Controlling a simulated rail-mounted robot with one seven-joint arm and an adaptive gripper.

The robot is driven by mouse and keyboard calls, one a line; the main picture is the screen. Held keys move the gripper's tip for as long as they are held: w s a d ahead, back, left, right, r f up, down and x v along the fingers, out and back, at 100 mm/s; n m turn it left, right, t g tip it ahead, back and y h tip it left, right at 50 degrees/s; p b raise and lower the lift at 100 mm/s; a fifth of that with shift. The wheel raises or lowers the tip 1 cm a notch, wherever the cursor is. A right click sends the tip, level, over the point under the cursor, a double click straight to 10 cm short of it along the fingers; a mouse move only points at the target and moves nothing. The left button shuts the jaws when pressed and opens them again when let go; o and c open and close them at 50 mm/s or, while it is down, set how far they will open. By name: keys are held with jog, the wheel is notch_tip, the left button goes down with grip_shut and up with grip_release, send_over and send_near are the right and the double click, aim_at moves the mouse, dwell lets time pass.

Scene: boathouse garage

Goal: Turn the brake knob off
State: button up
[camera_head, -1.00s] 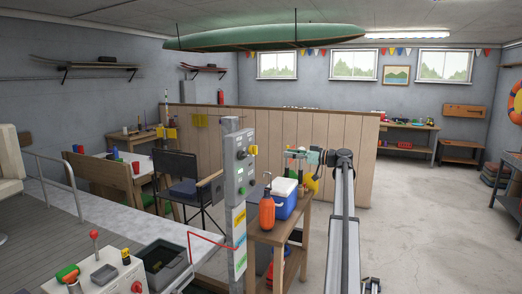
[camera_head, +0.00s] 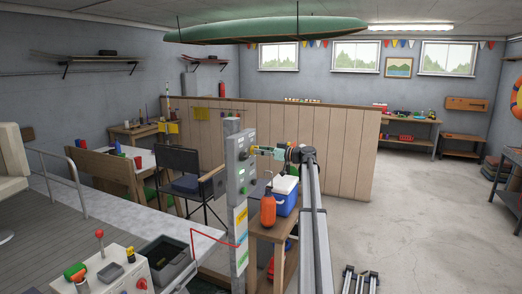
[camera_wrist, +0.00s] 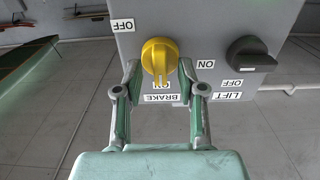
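The yellow brake knob (camera_wrist: 160,58) sits on the grey control box (camera_wrist: 215,30) in the wrist view, which shows the box upside down. Its narrow handle points toward the ON label just above the BRAKE label (camera_wrist: 160,98). An OFF label (camera_wrist: 123,25) lies at its upper left. My gripper (camera_wrist: 160,76) is open, with one finger on each side of the knob's handle. The fingertips are very close to it; contact is unclear. In the head view my gripper (camera_head: 258,151) is at the right face of the control box (camera_head: 239,165) on its post.
A dark lift knob (camera_wrist: 250,55) with its own ON and OFF labels is beside the brake knob. In the head view an orange bottle (camera_head: 268,207) and a blue cooler (camera_head: 285,197) stand on a small wooden table below my arm.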

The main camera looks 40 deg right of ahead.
jog(key=shift+c, duration=0.3)
grip_shut()
jog(key=shift+f+m+b, duration=0.1)
jog(key=shift+m+b, duration=0.4)
jog(key=shift+b, duration=0.2)
jog(key=m+b, duration=0.3)
jog(key=m, duration=0.5)
jog(key=m+b, duration=0.3)
jog(key=m, duration=0.5)
jog(key=shift+w+d+m, duration=0.15)
jog(key=shift+m, duration=0.25)
